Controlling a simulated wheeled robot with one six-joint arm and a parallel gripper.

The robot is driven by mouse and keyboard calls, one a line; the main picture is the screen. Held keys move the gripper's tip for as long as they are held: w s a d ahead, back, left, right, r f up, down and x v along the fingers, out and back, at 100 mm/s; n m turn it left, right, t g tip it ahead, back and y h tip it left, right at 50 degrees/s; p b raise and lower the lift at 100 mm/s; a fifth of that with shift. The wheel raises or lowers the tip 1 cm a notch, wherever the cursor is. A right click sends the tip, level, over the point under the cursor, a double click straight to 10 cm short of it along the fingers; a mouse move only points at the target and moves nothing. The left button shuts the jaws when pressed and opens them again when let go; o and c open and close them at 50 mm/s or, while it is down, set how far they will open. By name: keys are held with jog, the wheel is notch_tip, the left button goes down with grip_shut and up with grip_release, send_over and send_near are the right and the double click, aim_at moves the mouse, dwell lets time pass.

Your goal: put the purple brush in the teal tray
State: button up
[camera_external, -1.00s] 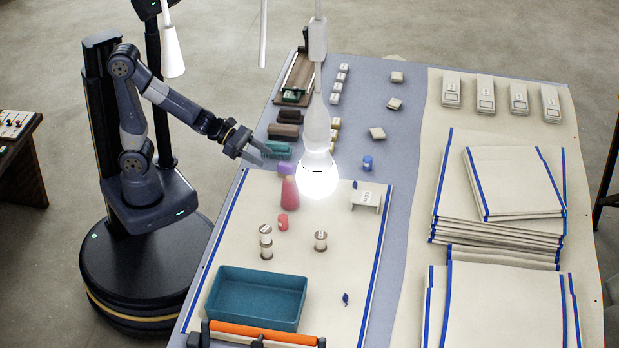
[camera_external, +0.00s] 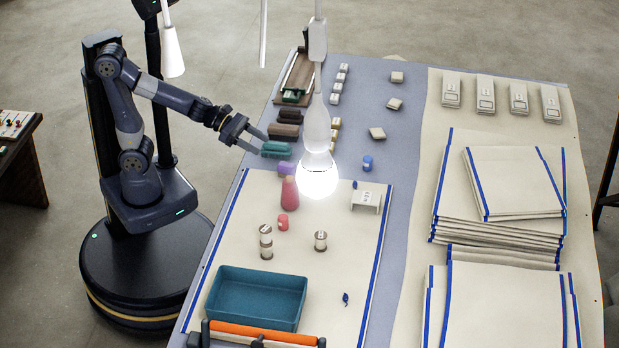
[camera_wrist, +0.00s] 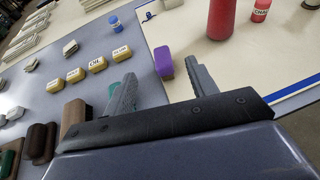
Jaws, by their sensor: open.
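The purple brush (camera_external: 286,168) lies on the blue-grey table, just behind the pink bottle at the back edge of the cream cloth. In the wrist view the purple brush (camera_wrist: 164,62) shows just beyond my fingertips, close to the right one. My gripper (camera_external: 261,142) is open and empty. It hangs near the teal brush, up and left of the purple one; its fingers also show in the wrist view (camera_wrist: 145,66). The teal tray (camera_external: 219,292) stands at the front left of the cream cloth and looks empty.
A pink bottle (camera_external: 289,193) stands right beside the purple brush. A teal brush (camera_external: 276,150) and brown brushes (camera_external: 283,131) lie behind it. Small spools (camera_external: 266,243) stand between the bottle and the tray. A glowing lamp (camera_external: 317,176) hangs over the table.

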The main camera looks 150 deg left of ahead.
notch_tip(320, 180, up, 9)
jog(key=w+a+r+n+g+y+p, duration=0.1)
jog(key=a+r+n+y+p, duration=0.35)
jog(key=a+r+n, duration=0.5)
jog(key=n+g+h+p, duration=0.7)
jog(key=n+h+p, duration=0.4)
jog(key=n, duration=1.6)
send_over(287, 165)
jog(key=s+p, duration=0.1)
jog(key=s, duration=0.1)
jog(key=shift+m+y, duration=0.25)
jog(key=shift+y, duration=0.1)
jog(key=f, duration=1.9)
jog(key=shift+w+d+f, duration=0.1)
jog(key=shift+d+f, duration=0.1)
jog(key=shift+d+x, duration=0.1)
jog(key=shift+x, duration=1.35)
jog(key=shift+d+x, duration=0.15)
jog(key=shift+x, duration=1.25)
jog(key=shift+c, duration=0.4)
